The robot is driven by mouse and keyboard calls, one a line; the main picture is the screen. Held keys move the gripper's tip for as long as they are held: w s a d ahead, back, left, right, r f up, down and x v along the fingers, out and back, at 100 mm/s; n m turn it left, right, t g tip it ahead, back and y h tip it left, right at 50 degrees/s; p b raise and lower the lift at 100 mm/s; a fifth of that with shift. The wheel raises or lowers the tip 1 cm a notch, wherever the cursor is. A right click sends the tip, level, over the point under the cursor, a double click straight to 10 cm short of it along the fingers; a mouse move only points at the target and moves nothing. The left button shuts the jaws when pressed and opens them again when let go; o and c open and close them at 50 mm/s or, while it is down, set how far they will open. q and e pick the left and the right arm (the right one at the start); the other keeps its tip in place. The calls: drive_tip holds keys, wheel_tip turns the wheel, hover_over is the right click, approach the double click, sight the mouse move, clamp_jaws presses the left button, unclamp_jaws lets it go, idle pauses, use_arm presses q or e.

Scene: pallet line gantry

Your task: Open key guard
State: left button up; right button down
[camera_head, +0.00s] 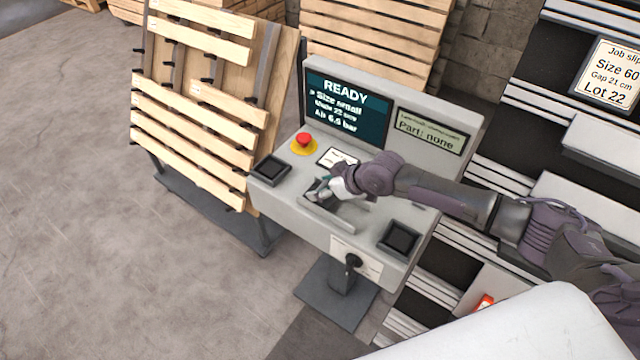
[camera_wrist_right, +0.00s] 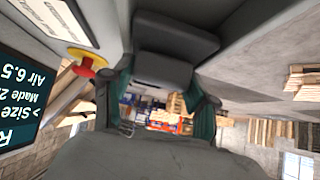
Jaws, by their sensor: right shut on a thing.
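The key guard (camera_head: 335,216) appears to be the small grey frame in the middle of the console's sloping top. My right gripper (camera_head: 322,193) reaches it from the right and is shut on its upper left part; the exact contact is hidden. How far the guard is tilted cannot be told. In the right wrist view, the teal fingers (camera_wrist_right: 163,105) stand on either side of a dark grey block (camera_wrist_right: 175,38), likely the console's left pad seen beyond. My left gripper is not in view.
The console (camera_head: 290,205) carries a red emergency stop (camera_head: 304,141), a white label (camera_head: 337,158), and black pads at left (camera_head: 270,169) and right (camera_head: 398,238). A READY screen (camera_head: 347,108) stands behind. A black rotary switch (camera_head: 352,262) is on the front. Slatted pallets (camera_head: 190,125) stand left; floor is clear.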

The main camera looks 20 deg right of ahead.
sight(335, 201)
drive_tip(key=s+d+p, duration=0.1)
drive_tip(key=s+d, duration=0.1)
drive_tip(key=s+d+p, duration=0.1)
drive_tip(key=s+d, duration=0.1)
drive_tip(key=s, duration=0.1)
drive_tip(key=shift+s+d, duration=0.15)
drive_tip(key=shift+s, duration=0.15)
drive_tip(key=shift+w, duration=0.15)
drive_tip(key=shift+c, duration=1.6)
unclamp_jaws()
drive_tip(key=v, duration=1.2)
